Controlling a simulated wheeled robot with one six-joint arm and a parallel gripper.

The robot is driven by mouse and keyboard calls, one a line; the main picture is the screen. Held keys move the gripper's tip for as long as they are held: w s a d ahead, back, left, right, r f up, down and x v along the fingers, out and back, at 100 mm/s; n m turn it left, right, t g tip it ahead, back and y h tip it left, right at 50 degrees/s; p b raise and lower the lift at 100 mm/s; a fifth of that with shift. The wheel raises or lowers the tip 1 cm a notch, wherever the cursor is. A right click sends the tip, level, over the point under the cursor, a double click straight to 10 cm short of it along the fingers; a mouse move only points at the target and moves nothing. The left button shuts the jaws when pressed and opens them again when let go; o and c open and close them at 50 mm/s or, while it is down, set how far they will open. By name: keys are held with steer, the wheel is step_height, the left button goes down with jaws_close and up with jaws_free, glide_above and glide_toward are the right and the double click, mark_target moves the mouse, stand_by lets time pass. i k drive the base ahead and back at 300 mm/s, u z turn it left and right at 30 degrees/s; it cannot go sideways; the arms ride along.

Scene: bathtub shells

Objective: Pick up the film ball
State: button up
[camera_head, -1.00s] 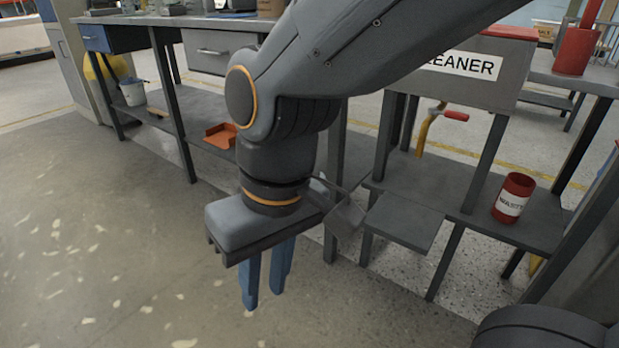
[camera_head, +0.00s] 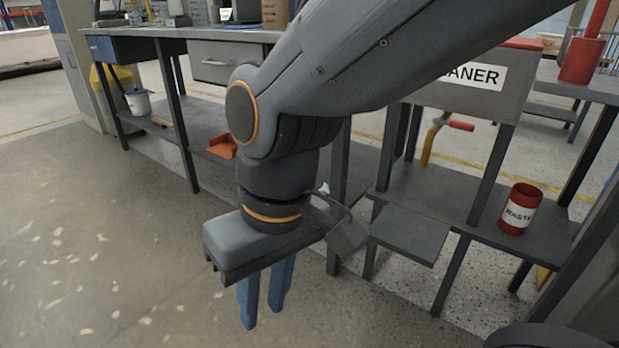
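I cannot make out a film ball anywhere in this view. My gripper (camera_head: 264,304) hangs from my arm in the middle of the picture, pointing down over the floor. Its two blue fingers stand apart with a narrow gap between them, and nothing shows in the gap. My arm hides part of the workbench behind it.
A long workbench (camera_head: 141,31) with drawers and a lower shelf stands behind my arm. An orange dustpan (camera_head: 222,147) and a white bucket (camera_head: 139,103) are low beneath it. A red waste can (camera_head: 519,210) stands on a shelf at right. Speckled floor (camera_head: 90,240) at left is open.

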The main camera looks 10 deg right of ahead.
mark_target(324, 191)
steer(key=z, duration=0.1)
steer(key=k, duration=1)
steer(key=u, duration=1.45)
steer(key=i, duration=1.7)
steer(key=z, duration=0.8)
steer(key=i, duration=0.5)
steer(key=z, duration=0.4)
